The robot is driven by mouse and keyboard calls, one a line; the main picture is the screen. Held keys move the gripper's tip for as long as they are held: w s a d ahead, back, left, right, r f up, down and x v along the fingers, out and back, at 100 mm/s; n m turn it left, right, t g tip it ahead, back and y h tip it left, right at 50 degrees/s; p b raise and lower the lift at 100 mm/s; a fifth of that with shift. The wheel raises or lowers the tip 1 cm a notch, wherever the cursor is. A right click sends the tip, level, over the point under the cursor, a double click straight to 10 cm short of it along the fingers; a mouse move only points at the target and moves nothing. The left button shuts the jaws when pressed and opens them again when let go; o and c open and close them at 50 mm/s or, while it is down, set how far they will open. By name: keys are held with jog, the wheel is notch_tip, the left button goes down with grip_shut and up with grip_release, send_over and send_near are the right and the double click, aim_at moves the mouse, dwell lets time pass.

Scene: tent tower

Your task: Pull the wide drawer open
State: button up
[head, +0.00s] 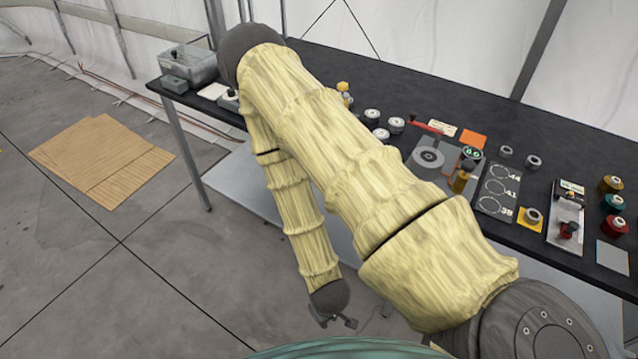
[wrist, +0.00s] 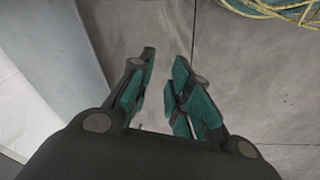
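No wide drawer can be made out in either view. My arm covers the middle of the black table (head: 405,82) in the head view and may hide part of it. My gripper (head: 335,322) hangs low in front of the table, above the grey floor. In the wrist view my gripper (wrist: 165,62) has its two teal-padded fingers apart, with only bare floor seen between them. It holds nothing and appears clear of any object.
A pale lower shelf (head: 236,182) runs beneath. Cardboard (head: 103,160) lies on the left floor. Yellow-green rope (wrist: 285,10) lies at the wrist view's upper right.

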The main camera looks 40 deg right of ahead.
jog(key=w+d+r+n+t+h+b, duration=0.1)
jog(key=w+d+n+t+h+b, duration=0.2)
jog(key=w, duration=0.8)
jog(key=w+d+r+t+h+b, duration=0.1)
jog(key=w+d+t+h+b, duration=0.3)
jog(key=w, duration=0.8)
jog(key=w+d+r+n+g+h+b, duration=0.1)
jog(key=w+d+r+g+h+b, duration=0.25)
jog(key=w+r+h+b, duration=0.55)
jog(key=d, duration=0.3)
jog(key=w+d+y+p, duration=0.1)
jog(key=d, duration=0.1)
jog(key=d+t+y+p, duration=0.1)
jog(key=d, duration=0.2)
jog(key=shift+w+d+f, duration=0.2)
jog(key=shift+d, duration=0.15)
jog(key=shift+c, duration=0.2)
grip_shut()
